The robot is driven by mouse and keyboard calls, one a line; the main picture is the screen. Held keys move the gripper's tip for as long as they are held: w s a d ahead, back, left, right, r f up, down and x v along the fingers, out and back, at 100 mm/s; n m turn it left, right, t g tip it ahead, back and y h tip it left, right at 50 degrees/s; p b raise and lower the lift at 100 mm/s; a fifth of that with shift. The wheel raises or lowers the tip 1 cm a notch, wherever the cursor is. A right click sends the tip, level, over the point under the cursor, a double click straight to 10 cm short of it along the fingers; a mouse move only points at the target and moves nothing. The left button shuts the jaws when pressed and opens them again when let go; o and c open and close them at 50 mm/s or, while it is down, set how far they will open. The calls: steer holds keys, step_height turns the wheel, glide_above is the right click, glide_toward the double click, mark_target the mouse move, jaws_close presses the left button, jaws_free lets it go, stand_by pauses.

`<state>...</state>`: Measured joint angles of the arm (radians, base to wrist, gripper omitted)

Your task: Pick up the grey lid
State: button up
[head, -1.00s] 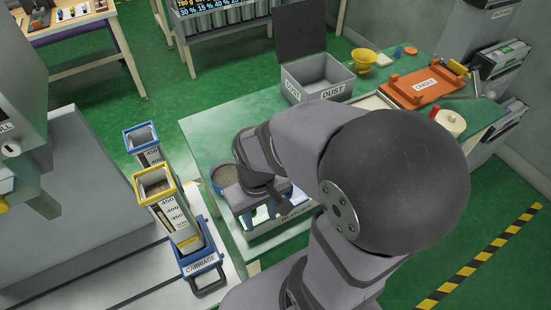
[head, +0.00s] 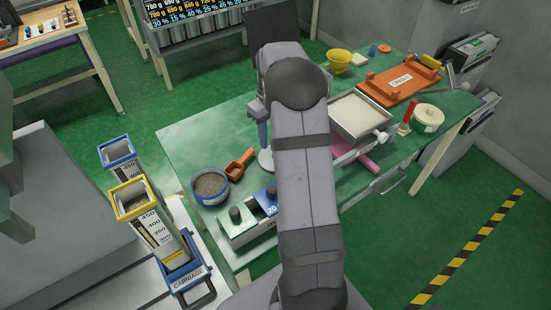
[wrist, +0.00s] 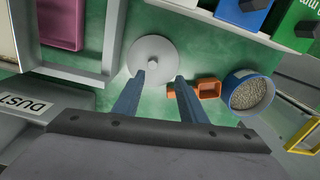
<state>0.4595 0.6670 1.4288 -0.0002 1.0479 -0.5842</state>
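The grey lid (wrist: 146,52) is a flat round disc with a small knob in its middle. It lies on the green bench in the wrist view. In the head view only a pale edge of the lid (head: 265,161) shows, the rest hidden behind my arm. My gripper (wrist: 160,78) is open and empty, its two blue fingers apart, with the lid just beyond and between their tips in the wrist view. In the head view a blue finger of my gripper (head: 263,133) points down above the lid. I cannot tell how high it is.
An orange scoop (head: 240,166) and a blue-rimmed bowl of grains (head: 222,200) lie left of the lid in the head view. A box with green and blue blocks (head: 236,242) stands in front. A sand-filled tray (head: 360,114) is to the right. A DUST box (wrist: 35,104) is close to my gripper.

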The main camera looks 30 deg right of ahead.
steer(key=shift+w+d+f, duration=0.2)
steer(key=shift+d+f, duration=0.05)
steer(key=shift+d, duration=0.5)
steer(key=shift+f+p, duration=1.25)
steer(key=shift+f, duration=2.4)
steer(key=shift+c, duration=0.3)
jaws_close()
